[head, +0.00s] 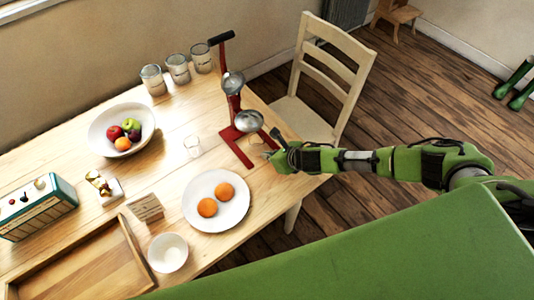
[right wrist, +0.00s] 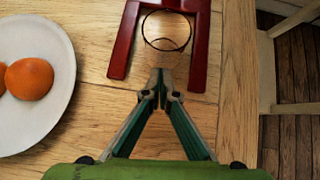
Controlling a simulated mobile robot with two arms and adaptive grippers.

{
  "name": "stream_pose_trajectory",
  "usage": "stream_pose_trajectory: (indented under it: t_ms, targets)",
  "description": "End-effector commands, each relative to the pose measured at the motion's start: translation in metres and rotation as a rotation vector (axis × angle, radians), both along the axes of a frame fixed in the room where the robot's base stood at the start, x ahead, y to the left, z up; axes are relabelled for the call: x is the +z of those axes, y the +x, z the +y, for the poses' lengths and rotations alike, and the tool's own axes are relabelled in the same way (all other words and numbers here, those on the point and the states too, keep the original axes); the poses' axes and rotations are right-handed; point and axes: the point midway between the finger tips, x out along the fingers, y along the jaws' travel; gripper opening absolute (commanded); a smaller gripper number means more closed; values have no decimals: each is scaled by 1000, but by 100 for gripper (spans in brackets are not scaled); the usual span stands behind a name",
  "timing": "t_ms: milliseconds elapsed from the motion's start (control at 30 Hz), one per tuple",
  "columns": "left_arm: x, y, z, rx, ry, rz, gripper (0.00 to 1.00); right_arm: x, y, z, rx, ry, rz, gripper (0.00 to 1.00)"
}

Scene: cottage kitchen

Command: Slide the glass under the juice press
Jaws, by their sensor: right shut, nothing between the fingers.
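The red juice press (head: 236,102) stands upright near the table's far right corner, with its black-tipped lever raised. Its U-shaped red base also shows in the right wrist view (right wrist: 123,45). In that view a clear glass (right wrist: 167,31) stands between the two prongs, close to the crossbar. In the head view the press's metal bowl partly hides that spot. My right gripper (head: 269,154) is shut and empty, low at the open end of the base. Its fingertips (right wrist: 160,82) are just short of the glass, with a gap of bare wood. My left gripper is out of view.
A white plate (head: 231,217) with two orange fruits lies in front. A chair (head: 307,118) stands beyond the table's right edge.

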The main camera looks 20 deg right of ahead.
Motion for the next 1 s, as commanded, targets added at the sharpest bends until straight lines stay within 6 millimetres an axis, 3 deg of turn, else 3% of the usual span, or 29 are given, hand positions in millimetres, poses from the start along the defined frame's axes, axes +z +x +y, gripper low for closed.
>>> stream_pose_trajectory:
  t_ms: [367, 700, 1000]
  targets:
    - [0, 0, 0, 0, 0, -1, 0, 0, 3, 1, 0, 0, -1, 0]
    - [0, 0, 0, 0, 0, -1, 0, 0, 30, 14, 1, -1, 0, 0]
    - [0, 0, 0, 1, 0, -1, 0, 0, 30, 14, 0, 0, 0, 0]
